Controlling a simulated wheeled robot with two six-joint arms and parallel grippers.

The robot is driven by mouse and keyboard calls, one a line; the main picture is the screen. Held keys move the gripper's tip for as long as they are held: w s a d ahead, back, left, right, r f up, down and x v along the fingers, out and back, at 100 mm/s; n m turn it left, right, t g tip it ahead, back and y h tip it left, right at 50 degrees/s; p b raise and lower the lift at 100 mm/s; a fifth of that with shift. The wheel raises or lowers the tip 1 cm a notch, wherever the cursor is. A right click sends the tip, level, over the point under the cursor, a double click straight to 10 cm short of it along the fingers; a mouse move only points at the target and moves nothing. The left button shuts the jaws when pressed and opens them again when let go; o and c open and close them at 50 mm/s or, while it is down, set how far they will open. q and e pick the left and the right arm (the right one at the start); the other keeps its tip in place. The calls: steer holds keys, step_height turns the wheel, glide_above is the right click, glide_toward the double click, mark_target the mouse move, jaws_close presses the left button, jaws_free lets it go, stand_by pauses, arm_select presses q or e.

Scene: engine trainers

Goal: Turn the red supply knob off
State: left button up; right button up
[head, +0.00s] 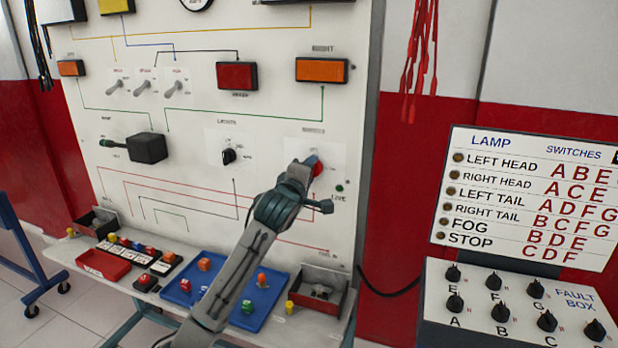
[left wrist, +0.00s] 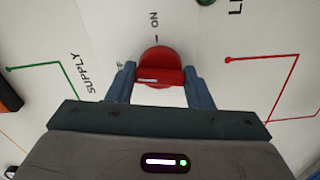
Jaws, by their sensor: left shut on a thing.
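The red supply knob (head: 318,169) is on the right side of the white board in the head view. In the left wrist view the knob (left wrist: 159,58) is seen close up, with its raised grip bar lying crosswise. A white line on the bar is at its left end, on the side where a partly hidden letter F shows. My left gripper (head: 309,164) is shut on the knob, one blue finger at each end of the bar, also in the left wrist view (left wrist: 160,76). My right gripper is not in view.
A green-lit LIVE lamp (head: 339,188) is just right of the knob. A black rotary switch (head: 229,156) is to the left. Below are a blue tray (head: 264,283) with small blocks and a bin (head: 322,285). A fault box (head: 520,310) stands at right.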

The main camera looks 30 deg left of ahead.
arm_select(q)
steer(key=shift+n+b, duration=0.4)
steer(key=shift+n, duration=0.8)
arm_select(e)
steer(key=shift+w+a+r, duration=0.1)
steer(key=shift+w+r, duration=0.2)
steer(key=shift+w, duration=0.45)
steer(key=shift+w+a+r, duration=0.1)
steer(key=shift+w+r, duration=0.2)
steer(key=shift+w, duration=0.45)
arm_select(q)
steer(key=o, duration=1)
steer(key=b+v, duration=0.2)
steer(key=v, duration=0.8)
steer(key=shift+s, duration=0.4)
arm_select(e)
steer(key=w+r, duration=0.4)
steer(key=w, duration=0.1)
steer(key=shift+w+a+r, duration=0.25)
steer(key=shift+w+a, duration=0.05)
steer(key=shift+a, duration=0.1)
